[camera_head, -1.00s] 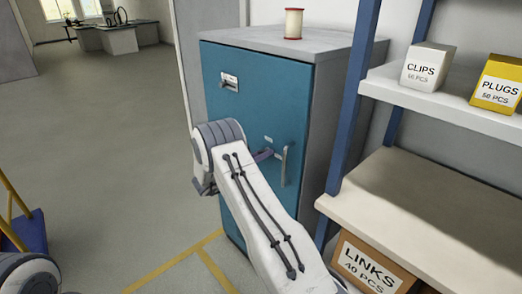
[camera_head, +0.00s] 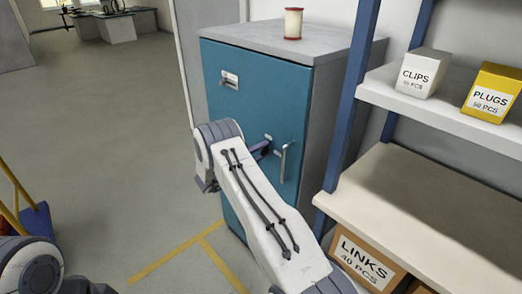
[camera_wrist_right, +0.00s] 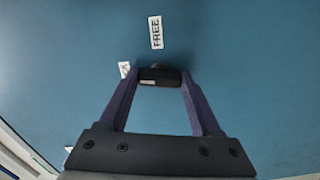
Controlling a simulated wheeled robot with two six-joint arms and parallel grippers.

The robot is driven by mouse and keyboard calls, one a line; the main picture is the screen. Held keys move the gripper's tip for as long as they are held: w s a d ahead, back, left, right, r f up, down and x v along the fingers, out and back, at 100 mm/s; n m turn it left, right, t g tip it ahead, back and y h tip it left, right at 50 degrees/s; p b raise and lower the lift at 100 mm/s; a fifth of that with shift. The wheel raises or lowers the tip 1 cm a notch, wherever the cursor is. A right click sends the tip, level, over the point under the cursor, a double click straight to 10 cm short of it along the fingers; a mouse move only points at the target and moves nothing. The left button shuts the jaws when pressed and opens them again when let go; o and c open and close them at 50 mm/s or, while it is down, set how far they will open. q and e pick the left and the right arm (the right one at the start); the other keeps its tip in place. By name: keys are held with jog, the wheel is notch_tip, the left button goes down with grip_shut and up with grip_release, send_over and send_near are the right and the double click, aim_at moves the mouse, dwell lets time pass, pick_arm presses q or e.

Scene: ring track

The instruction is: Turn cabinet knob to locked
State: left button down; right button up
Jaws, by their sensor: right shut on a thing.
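The teal cabinet (camera_head: 245,85) stands in front of me with its door shut. Its dark knob (camera_wrist_right: 158,77) shows in the right wrist view as a short bar lying across the picture, between my fingertips. A "FREE" label (camera_wrist_right: 155,32) is above the knob, and a second label (camera_wrist_right: 124,70), partly covered by a finger, is left of it. My right gripper (camera_wrist_right: 160,80) is shut on the knob; in the head view its purple fingers (camera_head: 260,148) reach the door just left of the handle. The knob is mostly hidden there. My left gripper is out of view.
A vertical metal handle (camera_head: 284,162) is close right of my right fingers. A spool (camera_head: 293,23) stands on the cabinet top. A shelf rack (camera_head: 440,200) with boxes stands close on the right. Open floor (camera_head: 110,130) lies to the left.

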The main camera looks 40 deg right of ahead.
jog(key=shift+n, duration=1)
jog(key=shift+w, duration=0.1)
jog(key=o, duration=1.4)
jog(key=a, duration=0.3)
jog(key=a+b, duration=0.1)
jog(key=a, duration=0.3)
jog(key=s+a, duration=0.1)
jog(key=a, duration=0.2)
jog(key=shift+a+b, duration=0.3)
jog(key=shift+b, duration=0.1)
